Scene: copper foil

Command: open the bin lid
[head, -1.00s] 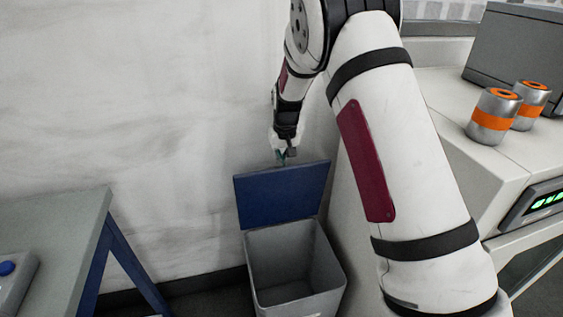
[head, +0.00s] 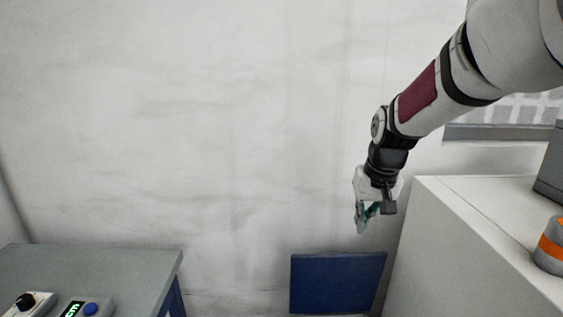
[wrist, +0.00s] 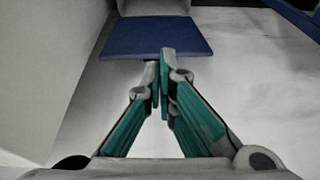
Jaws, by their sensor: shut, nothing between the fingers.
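The blue bin lid (head: 337,283) stands raised, nearly upright, at the bottom of the head view. It also shows in the wrist view (wrist: 140,38), with a bit of the grey bin (wrist: 153,7) beyond it. In the head view the bin's body is below the picture. My gripper (head: 362,228) is above the lid in the head view, pointing down, with clear wall between it and the lid's top edge. In the wrist view its green-padded fingers (wrist: 161,62) are together at the tips, with nothing held. The fingertips overlap the lid's near edge in that picture.
A white cabinet (head: 450,250) stands to the right, with an orange-banded can (head: 550,246) on it. A grey-topped table (head: 120,262) with a small device (head: 80,308) is at the lower left. The pale wall (head: 180,120) is behind. Open room lies between table and lid.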

